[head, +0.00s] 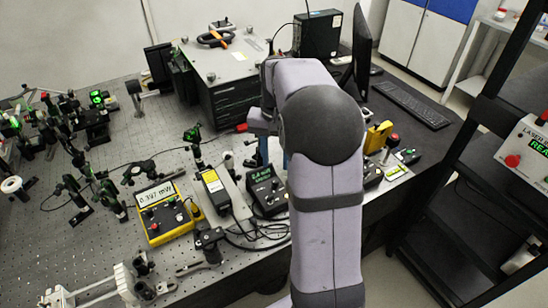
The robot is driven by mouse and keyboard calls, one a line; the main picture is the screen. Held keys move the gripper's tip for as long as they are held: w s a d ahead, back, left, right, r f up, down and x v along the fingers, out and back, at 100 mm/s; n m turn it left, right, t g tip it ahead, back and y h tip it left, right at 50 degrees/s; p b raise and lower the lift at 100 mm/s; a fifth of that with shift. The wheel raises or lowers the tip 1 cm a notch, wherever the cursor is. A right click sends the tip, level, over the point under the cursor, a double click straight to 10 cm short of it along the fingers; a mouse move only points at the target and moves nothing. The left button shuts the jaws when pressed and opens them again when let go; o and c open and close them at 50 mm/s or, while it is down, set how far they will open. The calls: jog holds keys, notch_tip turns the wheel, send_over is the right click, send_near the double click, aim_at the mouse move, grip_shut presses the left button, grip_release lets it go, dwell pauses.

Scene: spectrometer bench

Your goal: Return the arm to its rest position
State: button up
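My arm, light lavender with dark grey joints, rises from the bottom edge of the head view, right of centre. It bends at a large dark joint and reaches forward over the bench (120,262). My gripper (273,155) is left of this joint and points down above the bench, behind a black meter box (267,190). Only a little of it shows, with bluish parts at its lower end. The arm hides the rest, and I cannot tell whether its fingers are open or shut, or hold anything.
A yellow power meter (162,212) stands left of the arm, with optics on posts further left. A large instrument box (222,75) stands behind. A monitor (361,50) and keyboard (411,104) are at the back right. A black rack (455,190) stands at the right.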

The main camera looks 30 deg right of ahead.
jog(key=s+a+n+y+p, duration=0.2)
jog(key=s+a+n+p, duration=0.25)
jog(key=s+a, duration=0.75)
jog(key=s+a+f+n+h+b, duration=0.2)
jog(key=s+a+f+n+b, duration=0.1)
jog(key=s+f, duration=0.3)
notch_tip(320, 180, down, 2)
jog(key=shift+s+b, duration=0.2)
jog(key=shift+b, duration=0.6)
jog(key=shift+n, duration=0.25)
dwell(0.9)
